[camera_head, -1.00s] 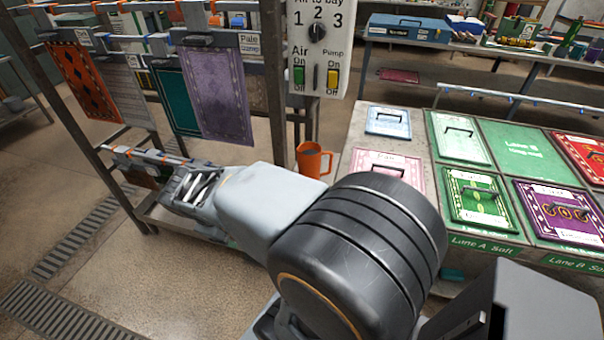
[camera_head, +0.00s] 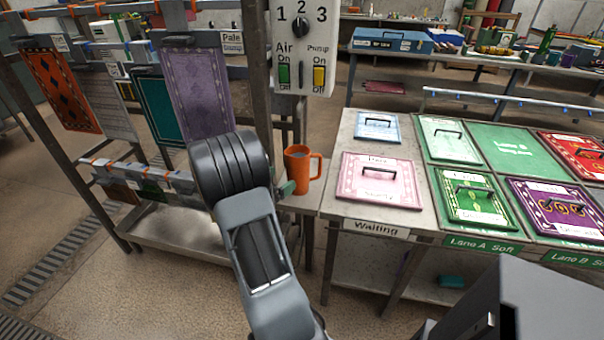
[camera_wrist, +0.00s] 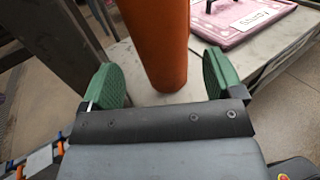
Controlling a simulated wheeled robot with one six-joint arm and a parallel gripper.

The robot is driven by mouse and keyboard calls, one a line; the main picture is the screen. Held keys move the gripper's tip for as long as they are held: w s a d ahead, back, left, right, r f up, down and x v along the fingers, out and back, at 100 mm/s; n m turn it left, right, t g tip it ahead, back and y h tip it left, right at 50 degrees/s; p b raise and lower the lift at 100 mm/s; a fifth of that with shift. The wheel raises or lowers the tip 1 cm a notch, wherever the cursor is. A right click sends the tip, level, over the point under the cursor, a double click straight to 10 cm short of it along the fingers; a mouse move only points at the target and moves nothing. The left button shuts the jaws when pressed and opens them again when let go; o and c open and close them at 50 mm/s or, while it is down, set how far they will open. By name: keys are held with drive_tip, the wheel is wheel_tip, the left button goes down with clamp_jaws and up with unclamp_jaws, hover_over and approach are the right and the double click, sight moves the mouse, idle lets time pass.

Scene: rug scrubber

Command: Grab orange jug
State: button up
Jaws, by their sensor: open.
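The orange jug (camera_head: 298,168) stands upright on a small grey shelf beside the worktable in the head view, its handle on the right. In the wrist view the jug (camera_wrist: 155,45) rises just ahead of my gripper (camera_wrist: 164,80), roughly between the two green finger pads; its top is out of frame. The pads are spread wide, one on each side, and no contact with the jug is visible. In the head view my gripper is mostly hidden behind my arm, with one green finger (camera_head: 287,188) showing near the jug's base.
The worktable (camera_head: 330,205) with a pink panel (camera_head: 380,181) and several coloured panels is right of the jug. A control panel (camera_head: 302,50) on a post stands above and behind it. A rack with hanging rugs (camera_head: 205,95) is at left.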

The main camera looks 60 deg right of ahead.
sight(291, 172)
drive_tip(key=shift+x, duration=4)
drive_tip(key=c, duration=1.1)
